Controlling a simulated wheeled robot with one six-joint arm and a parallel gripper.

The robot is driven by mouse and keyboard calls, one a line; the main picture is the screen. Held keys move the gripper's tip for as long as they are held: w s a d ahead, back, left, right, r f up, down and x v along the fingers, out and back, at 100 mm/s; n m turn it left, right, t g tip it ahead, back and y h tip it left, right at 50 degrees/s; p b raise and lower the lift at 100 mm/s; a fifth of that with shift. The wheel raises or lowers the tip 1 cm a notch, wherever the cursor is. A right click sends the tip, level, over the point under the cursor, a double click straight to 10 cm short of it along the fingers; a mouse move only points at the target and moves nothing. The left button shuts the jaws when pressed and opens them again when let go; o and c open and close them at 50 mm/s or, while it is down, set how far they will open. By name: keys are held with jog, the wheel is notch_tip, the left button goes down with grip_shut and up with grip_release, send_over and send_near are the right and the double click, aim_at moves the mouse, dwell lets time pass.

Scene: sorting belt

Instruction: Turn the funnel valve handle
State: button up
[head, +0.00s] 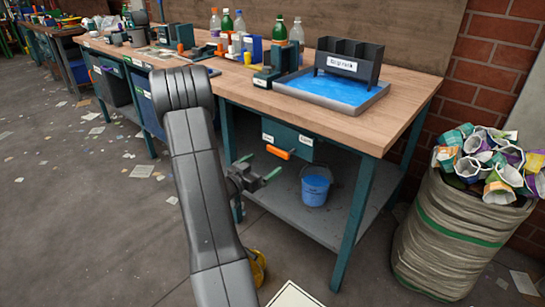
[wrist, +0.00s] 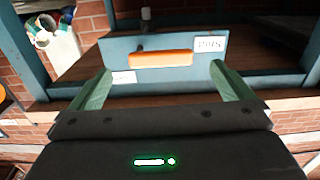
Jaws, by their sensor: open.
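An orange handle (head: 278,152) sits on the front of a teal panel (head: 290,139) under the bench top. The panel carries two white labels. In the wrist view the handle (wrist: 160,59) is a horizontal bar across the panel (wrist: 130,45), with a label at each side. My gripper (head: 261,166) is open, its green fingers pointing at the panel from the front. In the wrist view the fingers stand on either side of the handle, and the handle looks just beyond the fingertips. No contact is visible.
A blue bucket (head: 315,187) stands on the bench's lower shelf (head: 290,215), below the panel. A blue-filled tray (head: 372,103) and a dark rack (head: 348,62) are on the bench top. A full sack (head: 445,240) stands to the right. Paper scraps litter the floor.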

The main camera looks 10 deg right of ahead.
aim_at(277, 154)
jog(key=v, duration=0.5)
jog(key=shift+s+a, duration=0.15)
jog(key=shift+a, duration=0.05)
jog(key=b+x, duration=0.1)
jog(key=x, duration=1.3)
jog(key=shift+b, duration=0.4)
jog(key=shift+a, duration=0.1)
